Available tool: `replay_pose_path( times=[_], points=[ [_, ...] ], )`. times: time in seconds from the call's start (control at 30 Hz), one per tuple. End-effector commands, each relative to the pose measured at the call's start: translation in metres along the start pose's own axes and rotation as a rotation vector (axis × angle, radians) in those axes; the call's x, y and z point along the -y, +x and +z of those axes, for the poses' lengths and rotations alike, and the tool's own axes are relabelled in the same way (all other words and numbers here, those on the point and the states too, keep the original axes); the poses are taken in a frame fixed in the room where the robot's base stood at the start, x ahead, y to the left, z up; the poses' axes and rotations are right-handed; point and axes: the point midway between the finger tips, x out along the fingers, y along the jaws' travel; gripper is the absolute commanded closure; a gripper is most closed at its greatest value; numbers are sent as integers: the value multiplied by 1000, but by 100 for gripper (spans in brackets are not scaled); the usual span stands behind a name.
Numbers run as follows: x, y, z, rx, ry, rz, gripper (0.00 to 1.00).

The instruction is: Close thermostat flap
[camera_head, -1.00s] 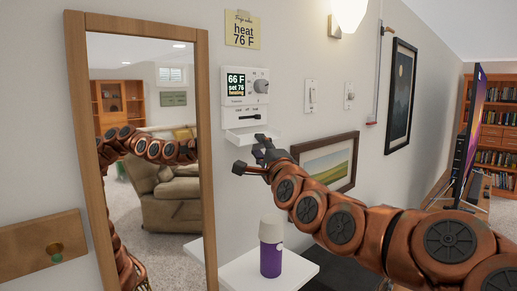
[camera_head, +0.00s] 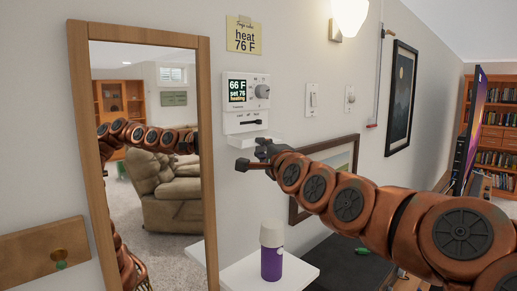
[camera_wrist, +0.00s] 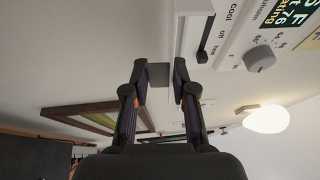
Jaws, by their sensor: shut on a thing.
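The white thermostat (camera_head: 246,88) is on the wall right of the mirror, with a green-lit display, a round knob and a black slider. Its flap (camera_head: 236,140) sticks out below the slider like a small ledge, folded down. My gripper (camera_head: 253,156) is at the flap's front and underside. In the wrist view my gripper (camera_wrist: 159,80) has its fingertips apart with a grey piece between them. It looks like part of the flap in shadow, though the exact contact is hard to see. The thermostat face (camera_wrist: 240,45) is at upper right there.
A wood-framed mirror (camera_head: 204,150) stands close on the left. A landscape picture (camera_head: 352,150) hangs behind my arm. Below, a white shelf (camera_head: 300,272) holds a purple bottle with a white cap (camera_head: 271,250). A yellow note (camera_head: 243,36) is above the thermostat.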

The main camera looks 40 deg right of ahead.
Motion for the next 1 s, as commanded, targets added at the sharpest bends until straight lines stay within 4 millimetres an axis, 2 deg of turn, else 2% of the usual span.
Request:
replay_pose_path(
  times=[0.03, 1.0],
  points=[
    [9, -1, -4, -8, -19, 29, 100],
    [55, -2, -4, -8, -300, 714, 100]
  ],
)
